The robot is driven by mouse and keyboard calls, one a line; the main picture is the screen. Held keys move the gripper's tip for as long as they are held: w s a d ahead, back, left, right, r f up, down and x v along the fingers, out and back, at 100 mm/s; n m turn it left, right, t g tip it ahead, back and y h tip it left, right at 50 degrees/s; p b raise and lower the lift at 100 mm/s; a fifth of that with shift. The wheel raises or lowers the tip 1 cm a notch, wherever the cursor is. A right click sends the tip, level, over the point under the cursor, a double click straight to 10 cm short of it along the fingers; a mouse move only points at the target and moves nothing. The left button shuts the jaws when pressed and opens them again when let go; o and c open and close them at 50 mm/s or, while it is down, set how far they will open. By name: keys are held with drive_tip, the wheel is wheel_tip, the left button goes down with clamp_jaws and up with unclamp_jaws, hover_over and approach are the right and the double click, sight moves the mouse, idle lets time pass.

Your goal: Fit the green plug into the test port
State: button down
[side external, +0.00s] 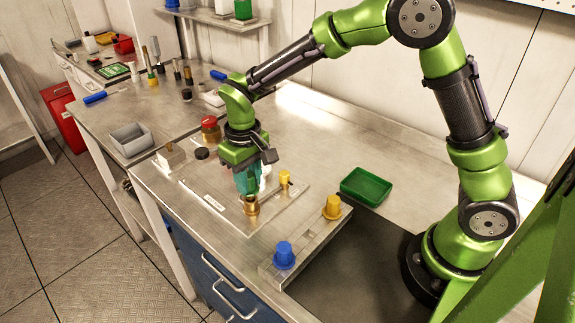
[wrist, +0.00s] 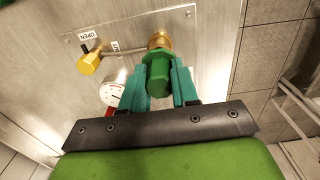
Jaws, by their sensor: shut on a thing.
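My gripper (wrist: 158,88) has teal fingers shut on the green plug (wrist: 157,72), which shows between them in the wrist view. The plug's far end meets or lies right in front of the brass test port (wrist: 159,41); I cannot tell how far in it sits. In the side view my gripper (side external: 247,184) points down, directly above the brass port (side external: 251,206) on the metal panel (side external: 215,201). The fingers hide the plug there.
A yellow valve handle (side external: 285,177) stands close beside the port, and a gauge (wrist: 113,93) is near it. A grey rack (side external: 308,240) holds a blue plug (side external: 284,256) and a yellow plug (side external: 332,207). A green tray (side external: 366,187) lies behind.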

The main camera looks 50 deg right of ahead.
sight(251, 177)
drive_tip(key=shift+f, duration=1.4)
drive_tip(key=c, duration=0.8)
unclamp_jaws()
wheel_tip(251, 177, up, 17)
drive_tip(key=s+d+m+t, duration=0.1)
drive_tip(key=s+d+t, duration=0.1)
drive_tip(key=s, duration=0.4)
drive_tip(key=s+d+r+m+t+y, duration=0.1)
drive_tip(key=s+d+t, duration=0.1)
drive_tip(key=s+d, duration=0.2)
drive_tip(key=s+d+r+m+t+y, duration=0.1)
drive_tip(key=s+d+m+t, duration=0.1)
drive_tip(key=s, duration=0.6)
drive_tip(key=shift+d+t, duration=0.6)
drive_tip(key=shift+d, duration=0.25)
